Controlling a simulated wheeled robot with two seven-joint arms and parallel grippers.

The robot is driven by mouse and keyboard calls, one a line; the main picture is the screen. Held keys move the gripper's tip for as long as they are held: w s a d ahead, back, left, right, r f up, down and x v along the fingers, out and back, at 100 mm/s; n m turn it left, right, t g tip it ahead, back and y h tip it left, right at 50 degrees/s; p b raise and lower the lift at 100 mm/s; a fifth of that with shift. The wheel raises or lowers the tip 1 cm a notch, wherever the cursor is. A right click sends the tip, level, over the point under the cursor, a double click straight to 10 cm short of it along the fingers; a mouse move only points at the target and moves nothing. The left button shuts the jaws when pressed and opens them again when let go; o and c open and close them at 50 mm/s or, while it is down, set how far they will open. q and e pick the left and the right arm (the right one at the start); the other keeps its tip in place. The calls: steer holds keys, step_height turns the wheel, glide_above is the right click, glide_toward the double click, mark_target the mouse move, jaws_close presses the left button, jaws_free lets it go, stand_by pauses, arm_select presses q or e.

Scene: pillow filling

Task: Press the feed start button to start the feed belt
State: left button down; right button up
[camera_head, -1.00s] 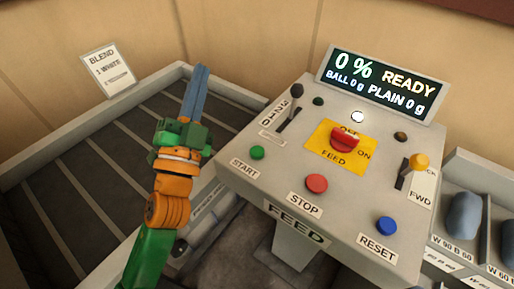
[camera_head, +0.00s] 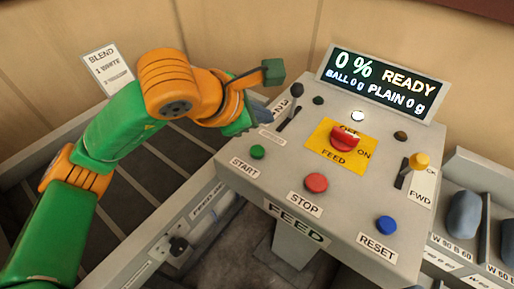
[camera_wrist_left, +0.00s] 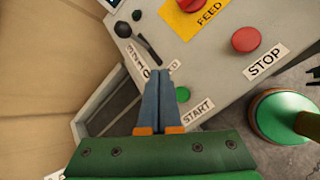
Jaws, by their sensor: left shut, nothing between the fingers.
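The green feed start button (camera_head: 257,152) sits at the left front of the grey feed console (camera_head: 232,172), above a START label (camera_head: 244,168). My left gripper (camera_head: 266,116) is shut and empty at the console's left edge, beyond the button and apart from it in the head view. In the left wrist view its blue fingers (camera_wrist_left: 158,76) point at the console, with the green button (camera_wrist_left: 182,94) just right of them. How high the fingertips are above the panel I cannot tell. The display (camera_head: 382,84) reads 0% READY. My right gripper is not in view.
A black lever (camera_head: 290,108) stands close to my left fingers. A red STOP button (camera_head: 316,183), a red feed switch (camera_head: 344,139), a blue RESET button (camera_head: 386,226) and a yellow-knobbed lever (camera_head: 418,161) share the panel. A slatted bed lies left of the console.

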mark_target(254, 153)
arm_select(q)
steer(key=shift+w+a+r+t+y, duration=0.2)
steer(key=shift+w+a+y, duration=0.1)
steer(key=shift+a, duration=0.2)
steer(key=shift+w+a+r+t+y, duration=0.1)
steer(key=shift+w+a+t+y, duration=0.15)
steer(key=shift+a, duration=0.25)
step_height(254, 153, down, 9)
steer(key=b, duration=0.6)
steer(key=shift+r, duration=0.1)
stand_by(1.2)
steer(key=shift+f+b, duration=0.4)
steer(key=shift+b, duration=0.45)
